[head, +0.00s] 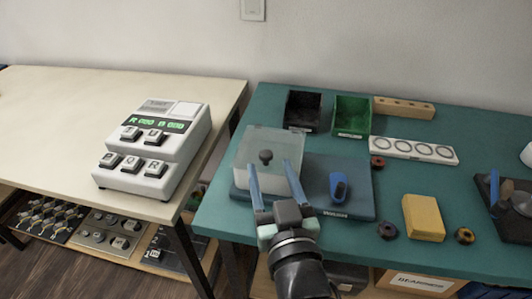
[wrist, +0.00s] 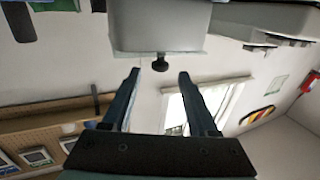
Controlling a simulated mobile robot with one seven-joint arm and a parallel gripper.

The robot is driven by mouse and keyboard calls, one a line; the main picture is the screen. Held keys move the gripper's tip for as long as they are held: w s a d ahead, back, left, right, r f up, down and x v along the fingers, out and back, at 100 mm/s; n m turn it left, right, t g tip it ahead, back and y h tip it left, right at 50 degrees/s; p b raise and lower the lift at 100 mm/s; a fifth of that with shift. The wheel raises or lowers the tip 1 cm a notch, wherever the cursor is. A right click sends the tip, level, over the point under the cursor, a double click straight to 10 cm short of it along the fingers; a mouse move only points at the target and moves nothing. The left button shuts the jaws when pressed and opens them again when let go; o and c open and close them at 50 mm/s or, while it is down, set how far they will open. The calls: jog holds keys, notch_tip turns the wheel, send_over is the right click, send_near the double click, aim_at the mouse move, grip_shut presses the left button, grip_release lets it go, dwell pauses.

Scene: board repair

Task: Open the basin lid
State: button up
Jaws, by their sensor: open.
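The basin (head: 247,180) is a pale box on the left of a blue base (head: 355,190), under a translucent lid (head: 285,136) with a dark round knob (head: 266,156). The lid looks closed. My gripper (head: 269,167) is open, its two blue fingers pointing toward the lid on either side of the knob's line. In the wrist view, the knob (wrist: 160,63) sits centred just beyond the open fingertips (wrist: 160,73), with the pale basin (wrist: 160,28) above it in the picture. The jaws hold nothing. Whether the fingertips reach around the knob is hard to tell.
A blue tool (head: 339,187) stands on the base right of the basin. Black (head: 303,110) and green (head: 351,115) bins stand behind. A yellow block (head: 423,217) and small rings lie to the right. A keypad machine (head: 152,150) is on the pale table left, across a gap.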

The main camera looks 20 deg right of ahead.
aim_at(267, 159)
jog(key=shift+x, duration=2.6)
grip_shut()
